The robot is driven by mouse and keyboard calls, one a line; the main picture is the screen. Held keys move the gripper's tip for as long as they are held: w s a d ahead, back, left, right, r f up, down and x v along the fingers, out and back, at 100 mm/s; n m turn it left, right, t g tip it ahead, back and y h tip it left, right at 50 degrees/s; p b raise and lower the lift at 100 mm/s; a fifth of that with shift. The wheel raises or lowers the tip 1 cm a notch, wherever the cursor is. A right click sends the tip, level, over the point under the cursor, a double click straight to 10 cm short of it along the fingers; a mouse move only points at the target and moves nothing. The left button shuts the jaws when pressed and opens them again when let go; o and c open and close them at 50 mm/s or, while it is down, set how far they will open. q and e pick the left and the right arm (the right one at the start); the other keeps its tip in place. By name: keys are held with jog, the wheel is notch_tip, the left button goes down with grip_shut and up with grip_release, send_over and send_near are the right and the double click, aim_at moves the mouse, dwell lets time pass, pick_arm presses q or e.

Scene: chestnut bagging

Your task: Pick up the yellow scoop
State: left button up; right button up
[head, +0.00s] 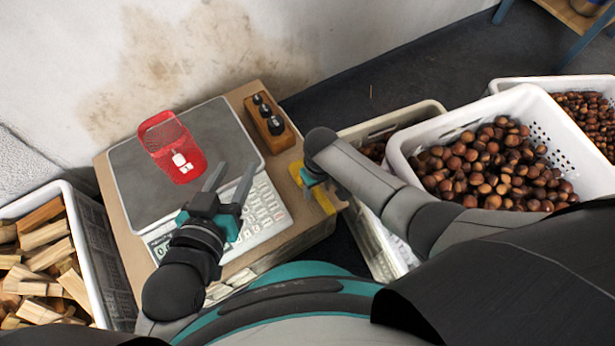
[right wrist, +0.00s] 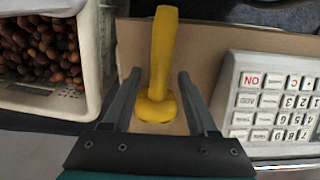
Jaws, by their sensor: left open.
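The yellow scoop (right wrist: 163,45) lies on the brown board beside the scale's keypad. In the right wrist view my right gripper (right wrist: 156,90) is open, with its two fingers apart on either side of the scoop's near end. I cannot tell whether they touch it. In the head view the scoop (head: 325,202) is partly hidden by my right gripper (head: 328,188), which is over the right edge of the board. My left gripper (head: 232,172) is open and empty, above the front of the scale, near its keypad.
A red mesh container (head: 172,146) with white pieces stands on the scale (head: 213,125). A wooden block with dark weights (head: 268,113) is behind the keypad. A white crate of chestnuts (head: 520,100) is at right. A crate of split wood (head: 82,235) is at left.

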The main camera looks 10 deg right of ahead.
grip_shut()
dwell(0.3)
jog(key=shift+r, duration=0.1)
dwell(0.5)
